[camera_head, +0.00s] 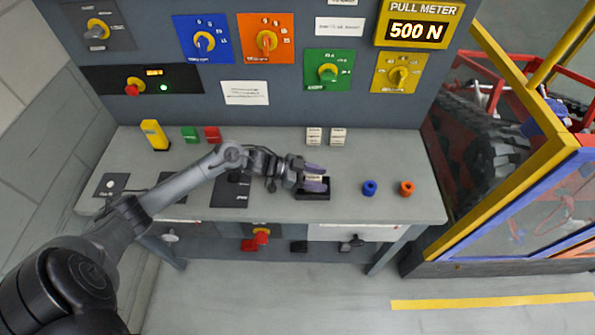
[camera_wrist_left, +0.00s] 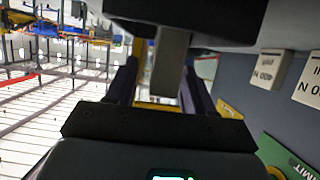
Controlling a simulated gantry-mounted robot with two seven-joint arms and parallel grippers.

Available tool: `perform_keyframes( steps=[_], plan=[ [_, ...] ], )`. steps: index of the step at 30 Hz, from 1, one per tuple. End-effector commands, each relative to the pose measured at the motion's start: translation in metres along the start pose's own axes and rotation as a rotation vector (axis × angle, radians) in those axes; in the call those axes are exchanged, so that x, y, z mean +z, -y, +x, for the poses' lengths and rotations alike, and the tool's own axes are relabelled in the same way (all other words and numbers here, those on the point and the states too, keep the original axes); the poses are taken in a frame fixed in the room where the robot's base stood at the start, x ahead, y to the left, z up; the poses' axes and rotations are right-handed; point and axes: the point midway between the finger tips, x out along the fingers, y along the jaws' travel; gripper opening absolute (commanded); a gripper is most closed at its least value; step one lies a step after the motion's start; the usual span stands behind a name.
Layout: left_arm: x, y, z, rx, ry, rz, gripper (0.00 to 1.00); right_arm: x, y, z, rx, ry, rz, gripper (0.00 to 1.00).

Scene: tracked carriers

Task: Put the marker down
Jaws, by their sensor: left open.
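A small pale block, the marker (camera_head: 314,178), stands at a small black holder (camera_head: 312,196) on the grey bench. My left gripper (camera_head: 315,178) reaches in from the left with its jaws open, one finger on each side of the marker. In the left wrist view the marker (camera_wrist_left: 170,62) shows as a grey-beige slab between the two dark fingers (camera_wrist_left: 158,85), against the black holder (camera_wrist_left: 190,14). The fingers partly hide the marker in the head view, and I cannot tell whether they touch it. My right gripper is not in view.
Two similar pale blocks (camera_head: 326,136) stand at the back of the bench (camera_head: 270,150). A blue ring (camera_head: 369,188) and an orange ring (camera_head: 407,188) lie to the right.

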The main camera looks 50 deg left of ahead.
Motion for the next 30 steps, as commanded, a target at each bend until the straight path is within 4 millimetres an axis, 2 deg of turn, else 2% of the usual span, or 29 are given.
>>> perform_keyframes(
  steps=[15,22,30],
  plan=[
    [0.000,-0.001,-0.087,0.002,0.004,0.001,0.53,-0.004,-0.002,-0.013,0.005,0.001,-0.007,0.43],
    [0.000,0.000,-0.108,0.000,0.002,0.000,0.53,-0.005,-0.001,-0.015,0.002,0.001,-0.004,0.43],
    [0.000,0.000,-0.113,0.001,0.000,0.001,0.53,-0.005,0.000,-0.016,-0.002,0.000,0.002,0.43]
  ],
)
